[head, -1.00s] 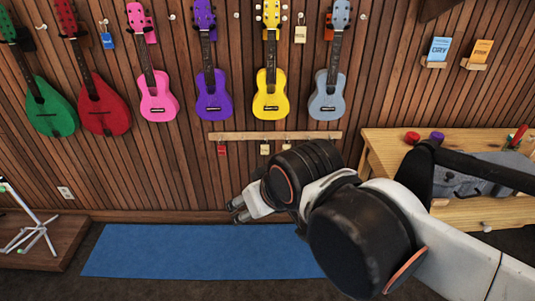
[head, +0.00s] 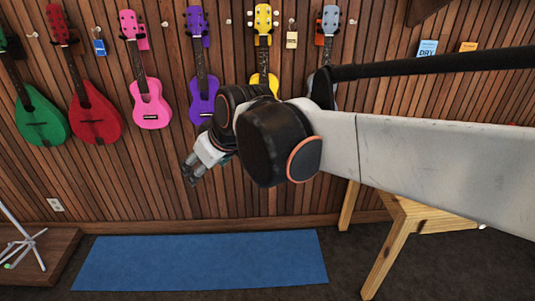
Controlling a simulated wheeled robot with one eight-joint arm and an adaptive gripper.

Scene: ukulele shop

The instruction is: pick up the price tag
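Several small tags hang on the slatted wall: a blue tag (head: 99,46) between the red and pink ukuleles, and a cream tag (head: 291,39) right of the yellow one. I cannot tell which tag the task means. My gripper (head: 190,173) is in front of the wall, below the purple ukulele (head: 202,95), pointing down and left. Its fingers are small and dark, nothing shows in them, and I cannot tell how far apart they are. The wooden rail with small hanging tags is hidden behind my arm and wrist.
Ukuleles hang in a row, including green (head: 41,118), red (head: 95,118), pink (head: 151,103) and yellow (head: 264,40). A wooden table (head: 400,215) stands at right, partly behind my arm. A blue mat (head: 200,262) lies on the floor. A stand (head: 25,245) is at left.

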